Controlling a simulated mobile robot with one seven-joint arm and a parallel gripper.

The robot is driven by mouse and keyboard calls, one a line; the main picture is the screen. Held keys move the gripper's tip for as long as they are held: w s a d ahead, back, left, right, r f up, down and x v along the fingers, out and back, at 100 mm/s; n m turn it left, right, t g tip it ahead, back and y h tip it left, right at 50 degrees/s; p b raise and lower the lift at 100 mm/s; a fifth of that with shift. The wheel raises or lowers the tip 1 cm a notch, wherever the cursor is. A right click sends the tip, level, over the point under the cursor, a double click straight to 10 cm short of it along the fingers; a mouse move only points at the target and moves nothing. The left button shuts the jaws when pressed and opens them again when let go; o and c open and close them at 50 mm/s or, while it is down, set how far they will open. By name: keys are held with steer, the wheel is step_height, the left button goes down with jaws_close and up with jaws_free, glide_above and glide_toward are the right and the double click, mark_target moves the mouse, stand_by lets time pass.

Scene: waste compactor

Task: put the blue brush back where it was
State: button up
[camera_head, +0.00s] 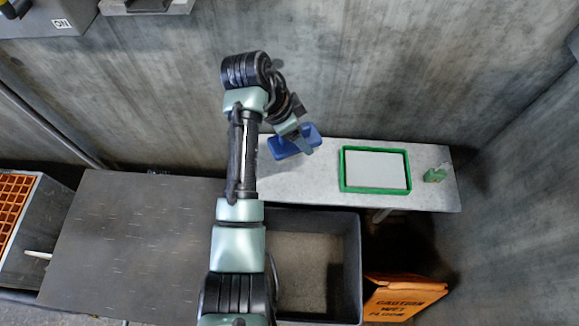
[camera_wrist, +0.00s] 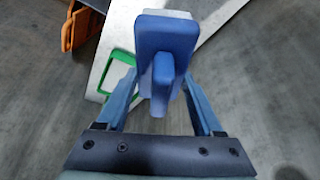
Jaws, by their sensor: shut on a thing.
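The blue brush (camera_head: 281,148) is at my gripper (camera_head: 299,138), over the left part of a narrow grey shelf in the head view. In the wrist view the blue brush (camera_wrist: 168,35) is large, with its stubby handle pointing towards the camera and a pale edge showing behind its blue block. My gripper (camera_wrist: 161,80) is shut on it, with a finger on each side. The fingertips are partly hidden behind the brush. I cannot tell whether the brush touches the shelf or hangs above it.
The grey shelf (camera_head: 321,179) bears a green-rimmed tray (camera_head: 343,172) with a white inside and a small green object (camera_head: 436,174) at its right end. In front are a dark open bin (camera_head: 350,262), an orange caution sign (camera_head: 402,297) and a dark table (camera_head: 135,240).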

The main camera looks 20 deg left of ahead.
steer(key=shift+a+r+m, duration=0.1)
steer(key=shift+a+m, duration=0.2)
steer(key=shift+a, duration=0.55)
step_height(320, 180, down, 10)
steer(key=shift+r+b, duration=0.1)
steer(key=shift+b, duration=0.7)
steer(key=shift+f, duration=0.2)
steer(key=o, duration=1.3)
steer(key=shift+r, duration=0.1)
